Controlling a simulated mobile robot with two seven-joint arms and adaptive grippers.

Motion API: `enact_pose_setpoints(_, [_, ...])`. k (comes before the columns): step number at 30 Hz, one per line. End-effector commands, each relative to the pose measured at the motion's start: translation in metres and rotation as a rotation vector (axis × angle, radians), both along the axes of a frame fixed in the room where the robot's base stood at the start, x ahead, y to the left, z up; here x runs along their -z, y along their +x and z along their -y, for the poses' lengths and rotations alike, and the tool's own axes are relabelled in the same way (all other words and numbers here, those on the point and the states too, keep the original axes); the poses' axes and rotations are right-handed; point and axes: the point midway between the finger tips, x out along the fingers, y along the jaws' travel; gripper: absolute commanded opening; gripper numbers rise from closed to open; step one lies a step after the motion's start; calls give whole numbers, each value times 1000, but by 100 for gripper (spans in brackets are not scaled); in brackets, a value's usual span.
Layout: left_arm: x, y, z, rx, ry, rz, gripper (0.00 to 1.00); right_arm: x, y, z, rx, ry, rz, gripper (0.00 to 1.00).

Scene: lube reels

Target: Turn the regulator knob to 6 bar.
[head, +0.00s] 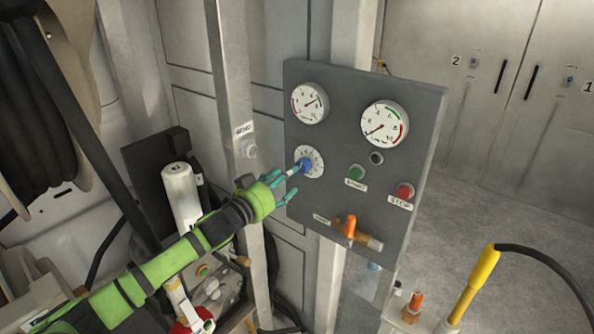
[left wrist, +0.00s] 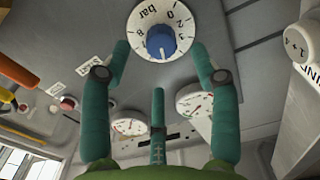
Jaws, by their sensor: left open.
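The regulator knob (head: 305,164) is blue, in the middle of a round white dial on the left part of the grey panel (head: 330,205). In the left wrist view the knob (left wrist: 161,41) sits at the top, with "bar" and several numbers around it. I cannot tell which number it points to. My left gripper (head: 288,181) is open just in front of the dial. In the left wrist view its teal fingers (left wrist: 160,62) spread to both sides of the knob, with a third below; none visibly grips it. My right gripper is not in view.
Above the knob are a left gauge (head: 310,103) and a right gauge (head: 385,124). A green start button (head: 356,172), a red stop button (head: 405,190) and an orange valve handle (head: 350,228) are nearby. A metal post (head: 233,80) stands left of the panel.

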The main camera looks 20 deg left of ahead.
Motion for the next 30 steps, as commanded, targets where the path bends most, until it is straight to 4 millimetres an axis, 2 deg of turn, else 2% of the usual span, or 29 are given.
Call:
enact_pose_setpoints(3, [-4, 18, 7, -1, -1, 2, 61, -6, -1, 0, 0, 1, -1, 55])
enact_pose_setpoints(10, [-2, 41, 15, 0, 0, 1, 61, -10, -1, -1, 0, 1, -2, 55])
enact_pose_setpoints(15, [-1, 48, 18, 0, 1, 0, 61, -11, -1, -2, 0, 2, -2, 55])
enact_pose_setpoints(23, [0, 48, 18, 0, 2, 1, 61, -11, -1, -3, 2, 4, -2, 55])
enact_pose_setpoints(26, [0, 48, 18, 0, 2, 1, 25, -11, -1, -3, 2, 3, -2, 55])
enact_pose_setpoints(27, [0, 48, 18, 0, 2, 1, 9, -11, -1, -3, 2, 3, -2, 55])
enact_pose_setpoints(30, [0, 48, 18, -1, 3, -1, 6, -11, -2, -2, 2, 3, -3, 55])
